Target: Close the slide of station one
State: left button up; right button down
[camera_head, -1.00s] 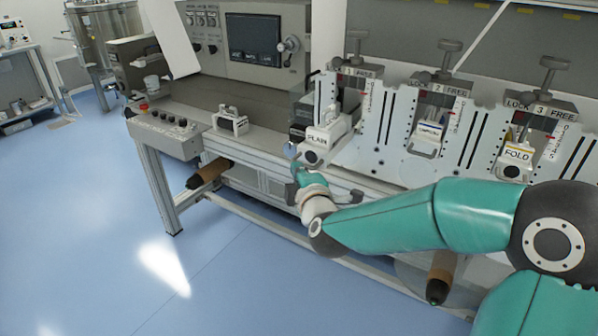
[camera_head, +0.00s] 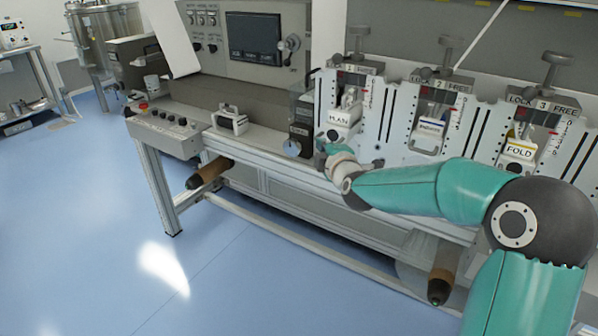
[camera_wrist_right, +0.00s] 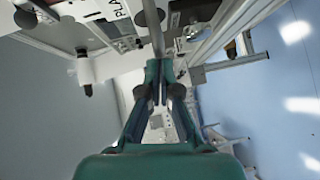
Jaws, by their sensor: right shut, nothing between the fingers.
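Station one, marked 1 FREE, is the left of three stations in the head view. Its slide, with a white block labelled PLAIN (camera_head: 341,118), sits back in the frame, about in line with the blocks of the other stations. My right gripper (camera_head: 322,148) is just below and in front of this block. In the wrist view its fingers (camera_wrist_right: 158,78) are together and empty, close to a round dark knob (camera_wrist_right: 150,18). Part of the label (camera_wrist_right: 120,10) shows beside it. I cannot tell whether the fingertips touch the slide. My left gripper is not in view.
Station two (camera_head: 430,128) and station three with its FOLD block (camera_head: 519,150) stand to the right. A dark unit with a disc (camera_head: 292,148) is close left of my gripper. The floor in front is clear.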

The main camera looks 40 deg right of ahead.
aim_at(345, 134)
jog(key=w+d+b, duration=0.1)
jog(key=d, duration=0.1)
jog(key=w+d, duration=0.1)
jog(key=d, duration=0.2)
jog(key=w+d+b, duration=0.1)
jog(key=d, duration=0.1)
jog(key=shift+d+f+b, duration=0.2)
jog(key=shift+d+b, duration=0.05)
jog(key=shift+b, duration=0.05)
jog(key=shift+w+d, duration=0.15)
jog(key=shift+d, duration=0.15)
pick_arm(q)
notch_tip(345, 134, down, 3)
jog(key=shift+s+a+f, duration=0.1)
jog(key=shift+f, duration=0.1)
pick_arm(e)
jog(key=shift+d+r, duration=0.15)
jog(key=shift+r, duration=0.25)
jog(key=shift+r, duration=0.1)
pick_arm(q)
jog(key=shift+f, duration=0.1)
